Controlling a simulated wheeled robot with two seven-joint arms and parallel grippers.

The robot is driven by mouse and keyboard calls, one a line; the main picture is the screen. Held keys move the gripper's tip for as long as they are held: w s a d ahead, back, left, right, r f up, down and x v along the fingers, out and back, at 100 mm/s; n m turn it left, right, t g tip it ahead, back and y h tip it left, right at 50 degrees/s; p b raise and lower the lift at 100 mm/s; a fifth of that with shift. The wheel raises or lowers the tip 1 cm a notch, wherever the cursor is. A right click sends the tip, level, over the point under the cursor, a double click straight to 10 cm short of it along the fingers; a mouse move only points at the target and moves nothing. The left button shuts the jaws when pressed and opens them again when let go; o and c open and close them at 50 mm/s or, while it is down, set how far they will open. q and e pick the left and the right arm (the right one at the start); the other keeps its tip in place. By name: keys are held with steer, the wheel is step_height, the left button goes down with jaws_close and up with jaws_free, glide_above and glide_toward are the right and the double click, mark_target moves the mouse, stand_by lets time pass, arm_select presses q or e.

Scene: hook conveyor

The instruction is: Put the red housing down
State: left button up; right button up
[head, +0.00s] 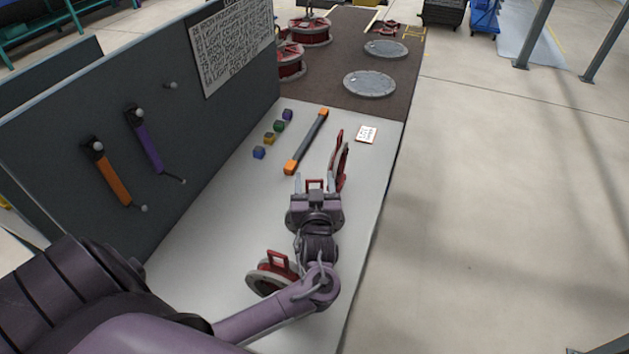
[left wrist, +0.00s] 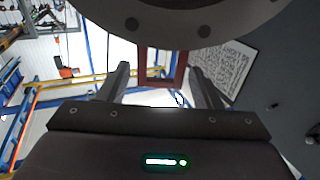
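My left gripper (head: 316,183) is above the white table, its two fingers spread apart. A red square handle (head: 316,184) shows between them, with a visible gap on either side. In the left wrist view the red handle (left wrist: 162,68) appears between the spread fingers, beside a grey round plate with dark holes (left wrist: 190,18). I cannot tell whether that plate belongs to the same housing; my gripper hides what lies beneath. A further red housing with a grey rim (head: 272,272) lies under my forearm. My right gripper is not in view.
A grey bar with orange ends (head: 307,142) and several small coloured cubes (head: 279,127) lie ahead. A dark panel (head: 60,130) with orange (head: 112,180) and purple (head: 148,145) hanging pieces borders the left. A white card (head: 366,134) lies near the right edge.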

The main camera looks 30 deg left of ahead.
arm_select(q)
steer(key=shift+r, duration=0.25)
steer(key=b+v, duration=0.3)
steer(key=v, duration=0.9)
steer(key=shift+f, duration=0.15)
